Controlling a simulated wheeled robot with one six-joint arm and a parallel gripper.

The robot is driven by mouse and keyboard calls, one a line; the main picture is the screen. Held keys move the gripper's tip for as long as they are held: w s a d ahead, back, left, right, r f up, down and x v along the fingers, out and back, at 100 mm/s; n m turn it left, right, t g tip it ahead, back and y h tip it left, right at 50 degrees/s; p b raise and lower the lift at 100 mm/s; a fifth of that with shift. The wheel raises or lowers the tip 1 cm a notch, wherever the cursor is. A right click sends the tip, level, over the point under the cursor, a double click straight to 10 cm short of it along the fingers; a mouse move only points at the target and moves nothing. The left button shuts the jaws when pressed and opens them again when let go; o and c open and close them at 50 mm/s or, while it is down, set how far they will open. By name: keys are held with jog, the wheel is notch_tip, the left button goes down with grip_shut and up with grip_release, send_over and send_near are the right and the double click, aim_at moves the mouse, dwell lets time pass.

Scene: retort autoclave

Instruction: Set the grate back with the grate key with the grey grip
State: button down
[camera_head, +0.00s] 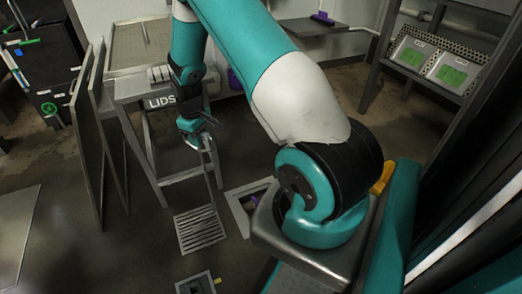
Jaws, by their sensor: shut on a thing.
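My gripper (200,140) hangs from my teal and white arm in front of the LIDS table and is shut on the grate key. The key (212,180) is a thin grey rod that runs down from the jaws to the right part of the grate. Its grip is mostly hidden in the jaws. The slatted grey grate (200,230) is just left of a square floor frame (238,213) with a dark opening, apart from it. I cannot tell whether the grate is lifted or lies on the floor. My arm's base hides the frame's right part.
The LIDS table (160,103) stands behind the gripper, with tall grey panels (88,150) left of it. A smaller floor frame (194,284) with a yellow piece beside it lies at the bottom. A rack with green-marked trays (430,60) stands at the right. Floor left of the grate is clear.

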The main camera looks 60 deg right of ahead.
jog(key=s+d+f+n+b, duration=0.1)
jog(key=s+d+f+b, duration=0.25)
jog(key=d+f, duration=0.7)
jog(key=s+d+f+n+b, duration=0.15)
jog(key=s+d+f, duration=0.45)
jog(key=d, duration=0.7)
jog(key=w+a+n, duration=0.1)
jog(key=w+a, duration=0.9)
jog(key=a, duration=0.3)
jog(key=w+a+n+b, duration=0.1)
jog(key=w+a+n, duration=0.1)
jog(key=w+a, duration=0.8)
jog(key=a, duration=0.4)
